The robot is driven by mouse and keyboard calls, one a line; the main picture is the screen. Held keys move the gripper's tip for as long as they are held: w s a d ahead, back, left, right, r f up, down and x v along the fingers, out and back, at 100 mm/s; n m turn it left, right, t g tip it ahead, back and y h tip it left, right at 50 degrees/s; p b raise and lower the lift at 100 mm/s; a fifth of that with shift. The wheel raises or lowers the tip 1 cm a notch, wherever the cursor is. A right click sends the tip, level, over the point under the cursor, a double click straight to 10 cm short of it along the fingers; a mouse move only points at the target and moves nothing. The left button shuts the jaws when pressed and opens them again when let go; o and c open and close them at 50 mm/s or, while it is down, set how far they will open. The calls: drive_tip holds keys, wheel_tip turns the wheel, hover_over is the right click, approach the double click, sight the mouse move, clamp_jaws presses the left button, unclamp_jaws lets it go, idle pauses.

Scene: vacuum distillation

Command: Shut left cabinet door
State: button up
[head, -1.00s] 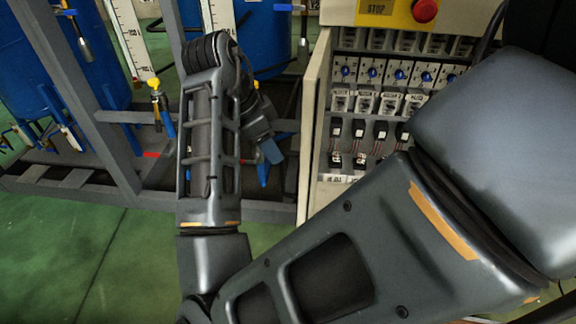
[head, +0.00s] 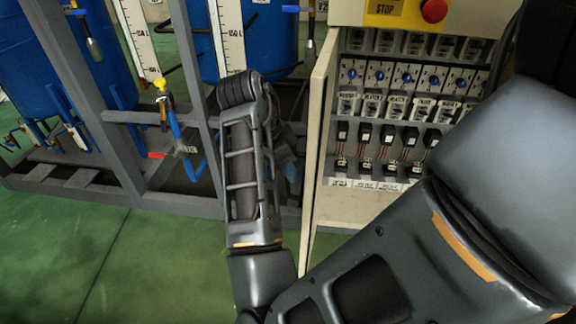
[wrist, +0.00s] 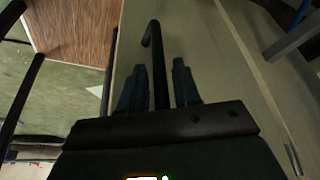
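The left cabinet door (head: 320,130) stands open, seen nearly edge-on in the head view at the left of the cabinet (head: 345,210). In the wrist view the door's pale outer face (wrist: 205,60) fills the middle. A black bar handle (wrist: 153,40) with a bent end stands on it. My gripper (wrist: 159,66) is at the handle with its two fingers apart, one on each side of the bar. Narrow gaps seem to show between fingers and bar; contact is unclear. In the head view my forearm mostly hides the gripper, just left of the door.
The cabinet interior holds rows of breakers (head: 400,105) and has a red stop button (head: 434,10) above. A grey steel frame (head: 165,205) with blue tanks (head: 265,45) stands to the left and behind. Green floor (head: 60,260) is clear at the front left.

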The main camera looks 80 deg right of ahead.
clamp_jaws()
drive_tip(key=shift+s, duration=0.1)
idle(0.4)
